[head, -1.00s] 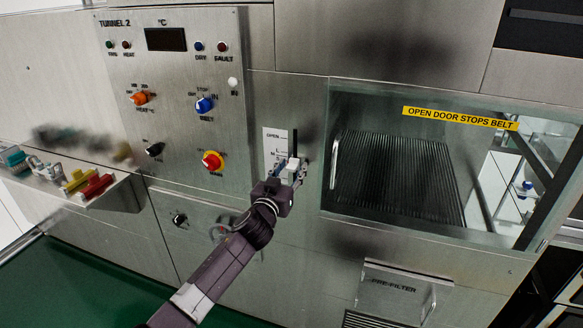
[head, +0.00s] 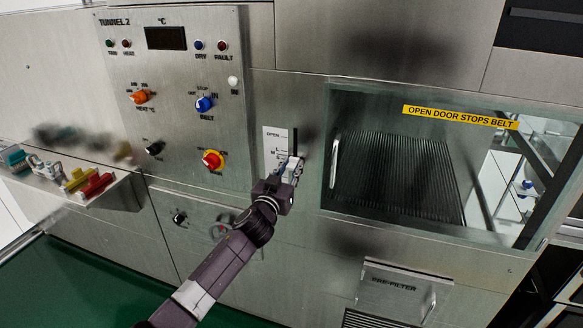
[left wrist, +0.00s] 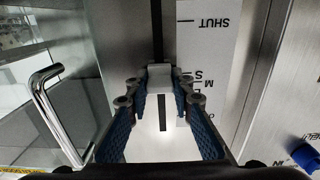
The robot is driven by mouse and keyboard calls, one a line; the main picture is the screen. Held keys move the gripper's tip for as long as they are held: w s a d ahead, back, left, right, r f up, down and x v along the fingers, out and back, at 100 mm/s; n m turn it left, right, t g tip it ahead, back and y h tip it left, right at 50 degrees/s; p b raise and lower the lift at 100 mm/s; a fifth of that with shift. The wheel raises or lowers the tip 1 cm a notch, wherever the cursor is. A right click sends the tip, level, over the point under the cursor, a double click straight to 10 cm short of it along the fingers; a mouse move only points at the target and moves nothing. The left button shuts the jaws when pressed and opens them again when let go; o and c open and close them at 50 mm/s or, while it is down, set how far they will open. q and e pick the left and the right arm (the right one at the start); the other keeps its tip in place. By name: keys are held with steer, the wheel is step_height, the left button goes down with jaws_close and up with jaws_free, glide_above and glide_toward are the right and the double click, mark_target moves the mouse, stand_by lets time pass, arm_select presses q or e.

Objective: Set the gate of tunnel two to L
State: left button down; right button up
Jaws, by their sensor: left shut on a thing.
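The tunnel two gate control is a dark vertical slot (head: 295,138) beside a white scale plate (head: 269,136) marked OPEN, L, M, S and SHUT. It also shows upside down in the left wrist view, with the white plate (left wrist: 208,45) to the right of the slot. My left gripper (head: 293,163) is at the slot, shut on the pale gate knob (left wrist: 160,76). In the left wrist view the knob sits between the fingertips, beside the S, M and L letters; its exact mark cannot be told. In the head view the fingers cover most of it. My right gripper is not in view.
The glass door (head: 400,160) with its steel handle (head: 334,162) is right of the gripper. The TUNNEL 2 panel (head: 125,70) with a red knob (head: 212,160) is to the left. A clear PRE-FILTER cover (head: 398,290) juts out below right.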

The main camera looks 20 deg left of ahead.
mark_target(295, 152)
arm_select(q)
step_height(295, 152, up, 3)
steer(key=shift+r+p, duration=0.15)
steer(key=shift+p, duration=1)
steer(key=c, duration=1.7)
jaws_free()
steer(key=shift+f, duration=0.25)
steer(key=shift+s, duration=0.6)
steer(key=s, duration=1)
steer(key=shift+s+a, duration=0.25)
steer(key=shift+s, duration=0.15)
